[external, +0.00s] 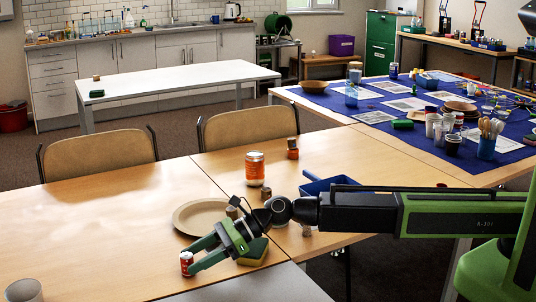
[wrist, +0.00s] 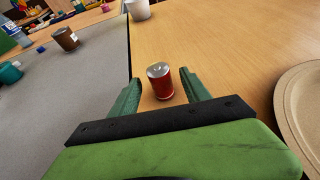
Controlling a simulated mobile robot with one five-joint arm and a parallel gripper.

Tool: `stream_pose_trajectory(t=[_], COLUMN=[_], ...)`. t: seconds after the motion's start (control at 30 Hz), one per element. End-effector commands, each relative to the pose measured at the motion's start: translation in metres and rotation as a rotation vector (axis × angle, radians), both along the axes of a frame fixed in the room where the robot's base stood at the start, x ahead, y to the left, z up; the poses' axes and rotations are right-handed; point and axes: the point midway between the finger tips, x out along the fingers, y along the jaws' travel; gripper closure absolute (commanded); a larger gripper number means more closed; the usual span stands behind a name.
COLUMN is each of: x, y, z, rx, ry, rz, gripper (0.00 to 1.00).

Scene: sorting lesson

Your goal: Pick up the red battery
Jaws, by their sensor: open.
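The red battery (wrist: 160,82) stands upright on the wooden table, a short red cylinder with a silver top. In the external view the battery (external: 186,263) is at the lower left, by the fingertips of my gripper (external: 193,257). In the wrist view my gripper (wrist: 158,90) is open, with one green finger on each side of the battery. Gaps of table show between the fingers and the battery, so the fingers look apart from it. The battery's lower part is visible above the dark gripper bar.
A round tan plate (external: 183,216) lies close behind the gripper; it shows at right in the wrist view (wrist: 290,95). A green-and-yellow sponge (external: 254,252) lies beside my gripper. A white cup (external: 24,291) stands at lower left. An orange-labelled jar (external: 254,169) stands farther back.

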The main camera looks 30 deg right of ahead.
Motion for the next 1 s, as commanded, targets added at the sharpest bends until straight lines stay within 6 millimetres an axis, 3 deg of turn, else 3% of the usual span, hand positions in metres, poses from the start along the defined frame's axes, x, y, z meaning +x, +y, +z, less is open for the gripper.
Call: stream_pose_trajectory(t=[0.33, 0.57, 1.0], x=[0.007, 0.006, 0.007], y=[0.047, 0.047, 0.047], z=[-0.017, -0.016, -0.016], rx=[0.0, 0.0, -0.001], ry=[0.0, -0.001, -0.001], rz=[-0.001, -0.002, -0.002], gripper=[0.45, 0.45, 1.0])
